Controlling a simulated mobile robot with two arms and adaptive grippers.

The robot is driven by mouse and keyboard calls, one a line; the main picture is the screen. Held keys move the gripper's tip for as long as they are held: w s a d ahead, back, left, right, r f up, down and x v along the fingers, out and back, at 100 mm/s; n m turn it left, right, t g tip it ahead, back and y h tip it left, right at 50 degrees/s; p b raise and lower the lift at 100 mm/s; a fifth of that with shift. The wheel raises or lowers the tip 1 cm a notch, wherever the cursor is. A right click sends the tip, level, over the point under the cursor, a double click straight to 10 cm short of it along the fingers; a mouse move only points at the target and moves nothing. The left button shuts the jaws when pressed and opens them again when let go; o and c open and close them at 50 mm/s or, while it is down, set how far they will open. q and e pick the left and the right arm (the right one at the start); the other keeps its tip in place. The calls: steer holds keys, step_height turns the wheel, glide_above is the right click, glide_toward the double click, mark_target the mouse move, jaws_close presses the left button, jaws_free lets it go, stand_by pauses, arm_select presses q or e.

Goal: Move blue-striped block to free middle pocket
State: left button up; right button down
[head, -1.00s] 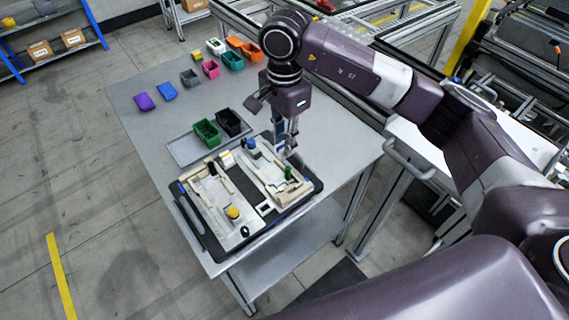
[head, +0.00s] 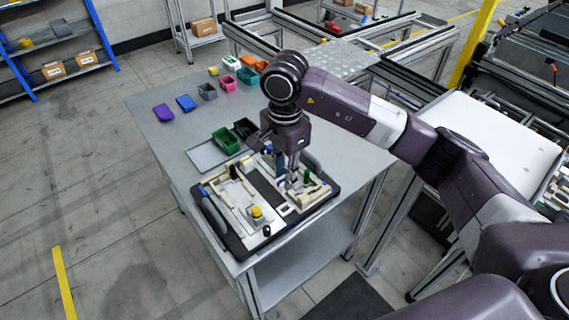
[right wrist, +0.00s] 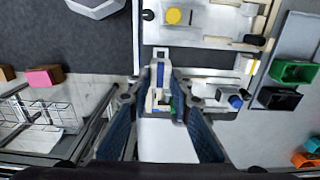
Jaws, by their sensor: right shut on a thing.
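My right gripper (head: 291,179) is low over the right-hand half of the pallet fixture (head: 240,236). In the right wrist view its two fingers (right wrist: 159,98) are shut on a pale block with a blue stripe (right wrist: 160,76), which sits between the fingertips. The pale fixture plate also shows in the right wrist view (right wrist: 215,22). The gripper hides the block and the pocket under it in the head view. I cannot tell whether the block touches the fixture. My left gripper is not in view.
A yellow knob (head: 257,211) and a green peg (head: 306,177) stand up from the fixture. A green bin (head: 226,141) and a black bin (head: 245,128) sit on a grey tray behind it. Several small coloured bins line the back of the table. The table's left side (head: 165,150) is clear.

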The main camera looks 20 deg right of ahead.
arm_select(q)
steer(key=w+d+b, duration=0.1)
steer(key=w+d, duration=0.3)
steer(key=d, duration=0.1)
arm_select(e)
steer(key=f, duration=0.2)
steer(key=d+f, duration=0.1)
steer(key=f, duration=0.1)
steer(key=shift+w, duration=0.25)
steer(key=f+b, duration=0.3)
steer(key=shift+a+b, duration=0.2)
steer(key=shift+b, duration=0.15)
steer(key=shift+f, duration=0.3)
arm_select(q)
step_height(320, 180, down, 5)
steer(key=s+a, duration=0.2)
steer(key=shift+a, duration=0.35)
arm_select(e)
steer(key=shift+r, duration=0.1)
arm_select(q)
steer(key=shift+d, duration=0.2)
arm_select(e)
steer(key=shift+f+b, duration=0.2)
steer(key=shift+b, duration=0.15)
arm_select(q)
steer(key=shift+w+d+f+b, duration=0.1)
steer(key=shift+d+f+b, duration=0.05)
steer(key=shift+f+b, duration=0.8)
arm_select(e)
steer(key=shift+f, duration=0.8)
